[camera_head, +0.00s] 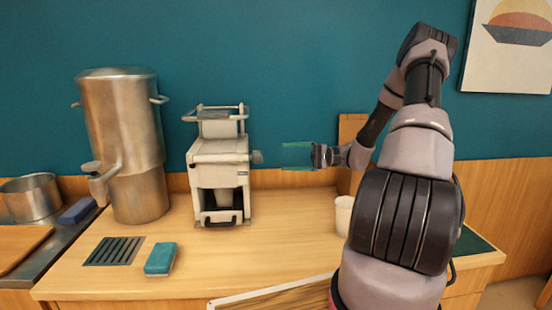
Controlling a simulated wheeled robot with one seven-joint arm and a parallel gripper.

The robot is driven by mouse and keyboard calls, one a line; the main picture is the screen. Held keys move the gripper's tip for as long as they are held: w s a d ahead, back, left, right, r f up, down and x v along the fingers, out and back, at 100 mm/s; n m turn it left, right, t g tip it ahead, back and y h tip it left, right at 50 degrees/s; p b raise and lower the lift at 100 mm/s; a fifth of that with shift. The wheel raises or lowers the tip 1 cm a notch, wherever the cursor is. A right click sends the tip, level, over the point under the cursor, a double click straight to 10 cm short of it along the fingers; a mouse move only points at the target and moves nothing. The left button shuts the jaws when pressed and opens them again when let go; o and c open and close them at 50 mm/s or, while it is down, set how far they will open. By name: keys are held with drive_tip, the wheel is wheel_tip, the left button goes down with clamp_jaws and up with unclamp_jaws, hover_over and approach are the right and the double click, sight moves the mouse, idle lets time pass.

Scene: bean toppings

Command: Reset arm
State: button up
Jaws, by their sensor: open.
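My arm rises on the right of the head view and bends over to the left. My gripper (298,156) is at its end, above the back of the counter and just right of the white machine (220,165). The two greenish fingers point left and are apart, with nothing seen between them. The fingers are close to the machine's side knob (257,157); I cannot tell whether they touch.
A large metal urn (124,145) stands on the wooden counter (200,262) at left. A teal sponge (160,258) lies beside a drain grate (114,251). A white cup (343,215) is partly hidden by my arm. A framed board (275,293) is at the front edge. The counter's middle is clear.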

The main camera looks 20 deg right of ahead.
drive_tip(key=shift+s+d, duration=0.1)
drive_tip(key=shift+d, duration=0.35)
drive_tip(key=s+a+r+n+g+h, duration=0.35)
drive_tip(key=s+a+r+h, duration=0.4)
drive_tip(key=s+h, duration=0.25)
drive_tip(key=s+d+r+m+t+h, duration=0.1)
drive_tip(key=s+r+t+h, duration=0.5)
drive_tip(key=s+r, duration=0.8)
drive_tip(key=shift+s+d+r+m+t, duration=0.2)
drive_tip(key=shift+d+m+t, duration=0.2)
drive_tip(key=shift+t, duration=0.35)
